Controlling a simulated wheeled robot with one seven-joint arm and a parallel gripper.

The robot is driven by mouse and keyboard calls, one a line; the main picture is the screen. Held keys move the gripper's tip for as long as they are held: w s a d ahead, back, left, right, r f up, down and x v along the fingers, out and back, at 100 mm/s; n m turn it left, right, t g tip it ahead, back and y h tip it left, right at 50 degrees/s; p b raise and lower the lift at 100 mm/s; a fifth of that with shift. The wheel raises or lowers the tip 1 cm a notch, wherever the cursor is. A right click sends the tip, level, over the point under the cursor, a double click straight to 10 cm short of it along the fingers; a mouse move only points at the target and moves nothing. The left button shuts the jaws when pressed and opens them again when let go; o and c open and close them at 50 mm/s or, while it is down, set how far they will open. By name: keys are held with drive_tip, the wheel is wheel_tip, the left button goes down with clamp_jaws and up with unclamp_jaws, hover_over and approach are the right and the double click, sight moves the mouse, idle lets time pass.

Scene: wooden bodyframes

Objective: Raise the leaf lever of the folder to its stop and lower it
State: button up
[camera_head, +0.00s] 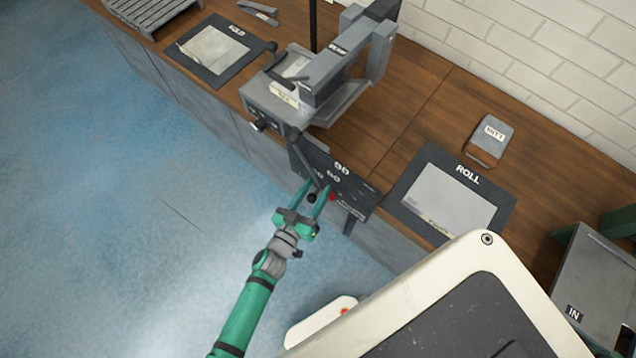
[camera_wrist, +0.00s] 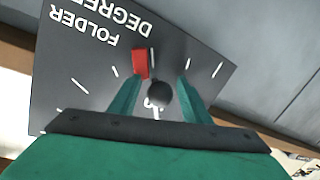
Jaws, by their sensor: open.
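The leaf lever is a dark rod ending in a black ball knob (camera_head: 312,198). In the wrist view the knob (camera_wrist: 160,95) sits between my fingers, with a red marker (camera_wrist: 140,63) just beyond it on the plate. My green gripper (camera_head: 316,192) is open around the knob, with gaps visible on both sides.
A mat marked ROLL (camera_head: 410,208) with a sheet lies right of the plate. A mat marked FOLD (camera_head: 240,62) lies at the upper left. A block labelled MITT (camera_head: 490,140) stands at the back right. A grey IN tray (camera_head: 590,285) is at far right. Open blue floor (camera_head: 130,220) lies left.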

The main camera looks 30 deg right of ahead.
drive_tip(key=f+v, duration=0.1)
drive_tip(key=v, duration=0.8)
drive_tip(key=shift+a+r, duration=0.2)
drive_tip(key=shift+r, duration=0.3)
drive_tip(key=s+a+r+n+t+y, duration=0.35)
drive_tip(key=s+a+t+y, duration=0.2)
drive_tip(key=s+a, duration=0.35)
drive_tip(key=s+r+n+y, duration=0.2)
drive_tip(key=r+y, duration=0.2)
drive_tip(key=s+a+r+n+t+y, duration=0.1)
drive_tip(key=s+r+n+y, duration=0.2)
drive_tip(key=r+y, duration=0.2)
drive_tip(key=shift+s+a+r, duration=0.15)
drive_tip(key=shift+a+r, duration=0.05)
drive_tip(key=shift+r, duration=0.15)
drive_tip(key=shift+t, duration=0.25)
drive_tip(key=shift+s+a+f, duration=0.1)
drive_tip(key=shift+s, duration=0.1)
